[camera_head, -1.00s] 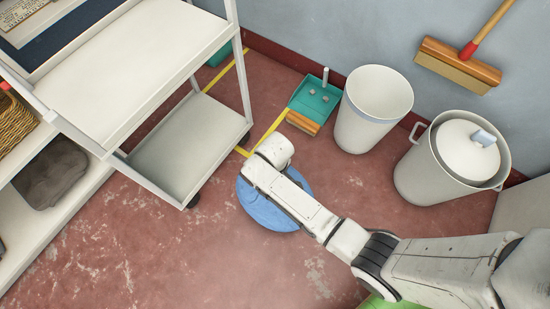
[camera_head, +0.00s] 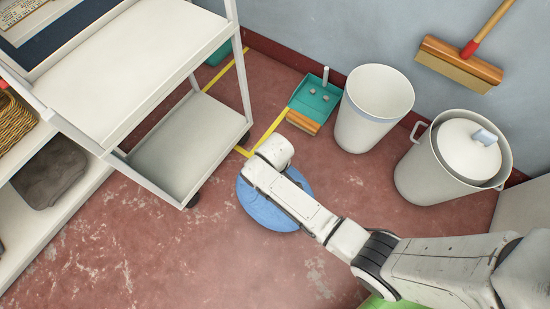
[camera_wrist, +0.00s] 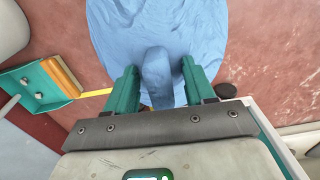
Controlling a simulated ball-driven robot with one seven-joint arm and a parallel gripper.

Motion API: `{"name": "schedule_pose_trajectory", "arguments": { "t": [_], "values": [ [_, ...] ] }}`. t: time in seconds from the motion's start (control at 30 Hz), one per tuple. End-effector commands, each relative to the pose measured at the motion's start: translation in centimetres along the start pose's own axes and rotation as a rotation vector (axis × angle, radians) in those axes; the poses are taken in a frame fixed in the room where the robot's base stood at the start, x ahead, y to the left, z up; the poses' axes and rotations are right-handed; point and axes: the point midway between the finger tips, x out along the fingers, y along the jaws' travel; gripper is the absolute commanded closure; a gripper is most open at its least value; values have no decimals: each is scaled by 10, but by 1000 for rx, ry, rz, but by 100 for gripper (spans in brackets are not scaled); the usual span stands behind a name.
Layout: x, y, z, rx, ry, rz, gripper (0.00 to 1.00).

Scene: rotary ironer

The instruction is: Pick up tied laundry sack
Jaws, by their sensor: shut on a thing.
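The tied laundry sack (camera_head: 262,212) is a blue cloth bundle on the red floor in the head view, partly hidden under my arm. In the wrist view the sack (camera_wrist: 155,30) fills the top middle, and its narrow tied neck (camera_wrist: 157,75) stands between the two teal fingers of my gripper (camera_wrist: 158,80). My gripper is shut on the neck. In the head view my gripper is hidden behind my wrist. I cannot tell whether the sack rests on the floor or is slightly raised.
A white shelf cart (camera_head: 190,145) stands left of the sack. A teal dustpan (camera_head: 315,100) with a brush, a white bin (camera_head: 372,105) and a lidded bin (camera_head: 450,160) stand behind and to the right. Red floor (camera_head: 130,240) is clear at front left.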

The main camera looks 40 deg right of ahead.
Motion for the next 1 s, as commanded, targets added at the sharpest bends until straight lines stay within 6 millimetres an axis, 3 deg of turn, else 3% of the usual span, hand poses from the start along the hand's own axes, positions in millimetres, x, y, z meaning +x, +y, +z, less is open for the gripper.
{"name": "schedule_pose_trajectory", "arguments": {
  "t": [0.2, 0.8, 1.0],
  "values": [
    [1, 0, 0, 0, 0, -1, 100],
    [0, 0, 0, 1, 1, -1, 100],
    [-14, 0, 0, 1, 1, -1, 100]
  ]
}}
